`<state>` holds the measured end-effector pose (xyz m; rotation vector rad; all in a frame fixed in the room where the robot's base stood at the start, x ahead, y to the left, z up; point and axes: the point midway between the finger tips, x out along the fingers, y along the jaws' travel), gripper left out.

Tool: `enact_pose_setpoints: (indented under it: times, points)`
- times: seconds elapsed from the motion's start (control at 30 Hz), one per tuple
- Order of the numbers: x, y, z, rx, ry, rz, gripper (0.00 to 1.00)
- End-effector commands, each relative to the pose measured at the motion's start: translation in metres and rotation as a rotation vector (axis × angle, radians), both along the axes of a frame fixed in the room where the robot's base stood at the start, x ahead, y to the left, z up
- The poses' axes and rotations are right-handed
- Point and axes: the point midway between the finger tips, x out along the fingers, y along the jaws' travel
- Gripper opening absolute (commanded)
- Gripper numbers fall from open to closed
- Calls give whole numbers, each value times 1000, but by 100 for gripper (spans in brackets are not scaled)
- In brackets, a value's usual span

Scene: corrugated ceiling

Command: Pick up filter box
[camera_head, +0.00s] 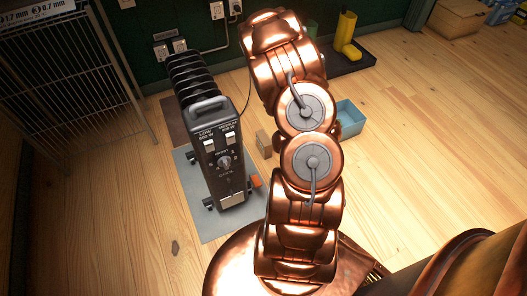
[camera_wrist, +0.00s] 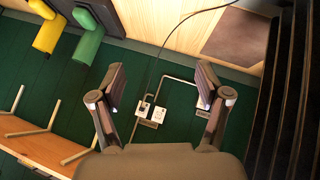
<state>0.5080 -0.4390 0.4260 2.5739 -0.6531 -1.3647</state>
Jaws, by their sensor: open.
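A small brown box (camera_head: 264,143) stands on the wooden floor between the heater and my arm in the head view. It may be the filter box, but I can read no label on it. It is not seen in the wrist view. My gripper (camera_wrist: 161,74) shows in the wrist view with its two fingers spread apart and nothing between them. Behind the fingers are the green wall and sockets. My copper arm hides the gripper in the head view.
A black oil heater (camera_head: 218,160) stands on a grey mat (camera_head: 214,226), left of the brown box. A blue bin (camera_head: 351,119) sits right of my arm. A wire rack (camera_head: 62,70) is at left. Yellow boots (camera_head: 347,32) stand on a dark tray. Floor at lower left is clear.

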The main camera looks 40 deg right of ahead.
Motion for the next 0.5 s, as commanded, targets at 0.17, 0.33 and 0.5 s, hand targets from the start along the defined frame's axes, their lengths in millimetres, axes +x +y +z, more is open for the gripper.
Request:
enact_pose_setpoints:
  times: [0.17,0.33,0.5]
  points:
    - [-1,-12,-94,24,-95,35,76]
    - [1,-12,-165,54,-213,65,76]
    - [2,-2,-228,90,-349,83,76]
